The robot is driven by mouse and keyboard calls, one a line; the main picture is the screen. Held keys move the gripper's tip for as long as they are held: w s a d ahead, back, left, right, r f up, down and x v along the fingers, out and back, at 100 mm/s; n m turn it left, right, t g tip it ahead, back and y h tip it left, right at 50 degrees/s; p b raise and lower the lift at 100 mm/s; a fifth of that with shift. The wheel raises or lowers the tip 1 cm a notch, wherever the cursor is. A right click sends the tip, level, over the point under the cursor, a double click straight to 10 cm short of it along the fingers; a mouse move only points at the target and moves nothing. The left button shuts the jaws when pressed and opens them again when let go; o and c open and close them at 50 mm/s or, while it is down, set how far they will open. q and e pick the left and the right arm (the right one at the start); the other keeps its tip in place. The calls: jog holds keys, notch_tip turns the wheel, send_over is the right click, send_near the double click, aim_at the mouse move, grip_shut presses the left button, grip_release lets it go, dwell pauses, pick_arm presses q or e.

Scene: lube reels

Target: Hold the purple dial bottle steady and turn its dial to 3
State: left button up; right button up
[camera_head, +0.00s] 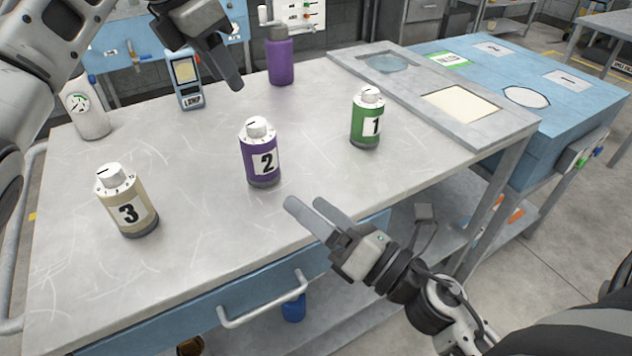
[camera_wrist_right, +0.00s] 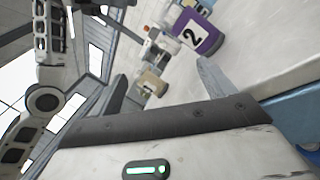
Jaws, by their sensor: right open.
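The purple dial bottle (camera_head: 261,155) stands upright in the middle of the table, with a white label reading 2 and a white dial (camera_head: 257,128) on top. The dial's setting is too small to read. It also shows tilted in the right wrist view (camera_wrist_right: 205,32). My right gripper (camera_head: 312,214) is open and empty, in front and to the right of the purple bottle, apart from it. My left gripper (camera_head: 232,75) is above the back of the table, apart from the purple bottle; its finger gap cannot be made out.
A beige bottle (camera_head: 128,202) labelled 3 stands front left, and a green bottle (camera_head: 367,120) labelled 1 stands right. Behind are a blue meter (camera_head: 186,80), a plain purple bottle (camera_head: 281,58) and a white gauge bottle (camera_head: 87,108). The table (camera_head: 200,235) is clear around the purple dial bottle.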

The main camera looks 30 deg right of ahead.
aim_at(252, 143)
jog(key=w+n, duration=0.2)
jog(key=n, duration=0.1)
jog(key=w+d+n+g, duration=0.1)
jog(key=w+n, duration=0.1)
jog(key=n, duration=0.1)
jog(key=shift+w+d+f+n+h, duration=0.15)
jog(key=shift+d+f+n+h, duration=0.05)
jog(key=shift+n+h, duration=0.2)
jog(key=shift+w+d+f+n+g+h, duration=0.1)
jog(key=shift+w+d+n+g+h, duration=0.2)
jog(key=shift+w+d+n+h, duration=0.3)
jog(key=x, duration=1.6)
jog(key=c, duration=1.2)
